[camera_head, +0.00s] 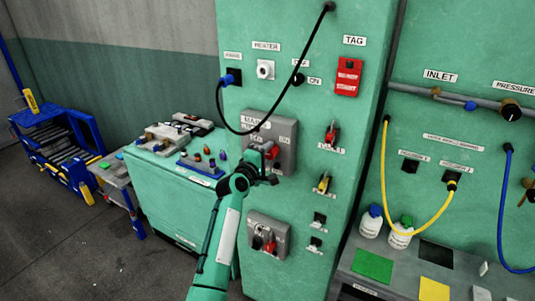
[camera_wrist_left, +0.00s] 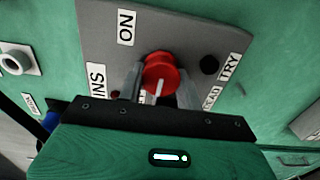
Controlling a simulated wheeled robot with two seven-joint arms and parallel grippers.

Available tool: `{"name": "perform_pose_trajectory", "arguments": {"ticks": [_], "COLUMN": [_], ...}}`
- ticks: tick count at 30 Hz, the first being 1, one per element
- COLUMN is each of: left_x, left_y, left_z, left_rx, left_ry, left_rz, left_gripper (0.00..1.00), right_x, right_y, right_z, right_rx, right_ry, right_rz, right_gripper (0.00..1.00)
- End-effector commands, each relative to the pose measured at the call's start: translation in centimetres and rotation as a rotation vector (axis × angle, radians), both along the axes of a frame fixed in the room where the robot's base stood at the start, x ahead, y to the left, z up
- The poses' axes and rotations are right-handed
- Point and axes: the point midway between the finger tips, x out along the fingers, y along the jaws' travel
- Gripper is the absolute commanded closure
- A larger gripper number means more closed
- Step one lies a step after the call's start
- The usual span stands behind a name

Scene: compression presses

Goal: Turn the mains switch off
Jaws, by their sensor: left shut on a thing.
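The mains switch is a grey box (camera_head: 285,126) on the green cabinet's front, with a red rotary knob (camera_wrist_left: 158,70). In the left wrist view the knob has a white pointer mark, and an ON label (camera_wrist_left: 126,27) sits beyond it to the left. A partly hidden label ending in "INS" and one reading "TRY" flank it. My left gripper (camera_wrist_left: 160,90) is shut on the red knob, one finger on each side. In the head view my left gripper (camera_head: 265,168) is at the box and partly hides the knob. My right gripper is not in view.
A black cable (camera_head: 221,108) loops above the mains box. A red tag (camera_head: 347,76) and small red and yellow switches are to the right. A bench (camera_head: 170,190) with parts stands left; floor is clear at front left.

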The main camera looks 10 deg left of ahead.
Motion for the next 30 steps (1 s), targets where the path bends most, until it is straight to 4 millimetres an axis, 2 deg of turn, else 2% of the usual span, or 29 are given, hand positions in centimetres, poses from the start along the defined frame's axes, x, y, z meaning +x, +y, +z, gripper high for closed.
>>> {"name": "perform_pose_trajectory", "arguments": {"ticks": [6,7,9,10,22,26,30], "left_x": [0.0,0.0,0.0,0.0,-0.6,-1.9,-4.1], "left_y": [0.0,0.0,0.0,0.0,0.2,0.6,1.3], "left_z": [0.0,0.0,0.0,0.0,-0.1,-0.3,-0.4], "left_rx": [-0.006,-0.006,-0.005,-0.004,-0.002,-0.003,-0.002], "left_ry": [0.002,0.002,0.002,0.001,0.001,0.000,0.000], "left_rz": [-0.001,-0.001,-0.001,-0.001,-0.001,-0.001,0.000], "left_gripper": [1.00,0.59,0.45,0.43,0.43,0.43,0.43], "right_x": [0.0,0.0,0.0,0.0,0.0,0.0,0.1], "right_y": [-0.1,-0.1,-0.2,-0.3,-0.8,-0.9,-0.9], "right_z": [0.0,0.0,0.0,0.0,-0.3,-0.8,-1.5], "right_rx": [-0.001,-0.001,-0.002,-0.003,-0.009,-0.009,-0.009], "right_ry": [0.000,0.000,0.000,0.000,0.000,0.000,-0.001], "right_rz": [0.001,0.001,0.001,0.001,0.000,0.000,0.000], "right_gripper": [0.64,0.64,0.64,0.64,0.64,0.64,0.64]}}
